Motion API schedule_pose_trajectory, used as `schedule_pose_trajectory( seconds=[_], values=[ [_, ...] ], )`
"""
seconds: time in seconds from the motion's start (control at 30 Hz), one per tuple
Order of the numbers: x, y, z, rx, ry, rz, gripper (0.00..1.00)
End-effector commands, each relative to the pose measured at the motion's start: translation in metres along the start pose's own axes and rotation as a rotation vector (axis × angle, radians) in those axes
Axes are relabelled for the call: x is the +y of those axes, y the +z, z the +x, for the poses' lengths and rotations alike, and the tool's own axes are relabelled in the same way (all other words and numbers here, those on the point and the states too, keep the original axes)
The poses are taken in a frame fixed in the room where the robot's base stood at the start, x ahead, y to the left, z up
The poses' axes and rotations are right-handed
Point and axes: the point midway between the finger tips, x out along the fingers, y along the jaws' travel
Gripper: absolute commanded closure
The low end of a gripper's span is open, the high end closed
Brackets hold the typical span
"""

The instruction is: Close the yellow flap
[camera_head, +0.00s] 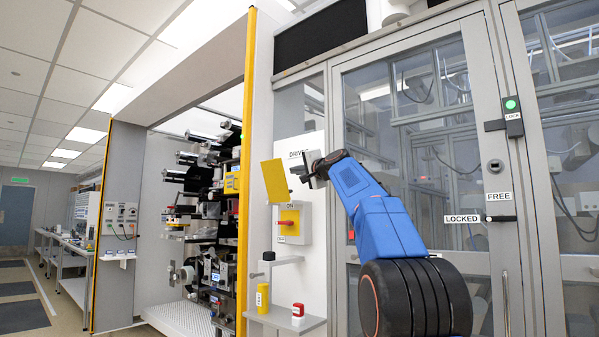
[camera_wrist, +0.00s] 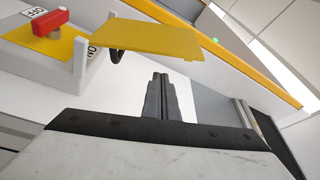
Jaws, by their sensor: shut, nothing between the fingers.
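The yellow flap (camera_head: 275,181) stands swung out above the switch box (camera_head: 304,225) on the white panel. In the wrist view the flap (camera_wrist: 150,38) is a yellow plate reaching out from the box's edge, with a dark curved piece under it. The box has a yellow face and a red switch handle (camera_head: 290,223), uncovered in both views; the handle also shows in the wrist view (camera_wrist: 50,22). My gripper (camera_head: 298,172) is just right of the flap in the head view. Its fingers (camera_wrist: 160,76) are shut and empty, pointing toward the flap's edge; contact cannot be told.
A small shelf (camera_head: 280,318) below the box holds a yellow container (camera_head: 262,298) and a red-and-white item (camera_head: 298,314). A glazed cabinet (camera_head: 425,150) with a lock handle is at right. An open machine bay (camera_head: 195,240) with a yellow edge post is at left.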

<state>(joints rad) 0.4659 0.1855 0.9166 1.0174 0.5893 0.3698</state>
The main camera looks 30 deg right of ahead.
Motion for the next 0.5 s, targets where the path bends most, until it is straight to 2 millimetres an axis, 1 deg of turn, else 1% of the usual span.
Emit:
schedule_pose_trajectory(
  seconds=[0.03, 0.3, 0.5],
  values=[
    [0.001, 0.005, -0.001, -0.002, 0.001, 0.001, 1.0],
    [0.001, 0.022, -0.007, -0.001, 0.002, 0.001, 1.0],
    [0.002, 0.026, -0.009, -0.001, 0.002, 0.0, 1.0]
  ],
)
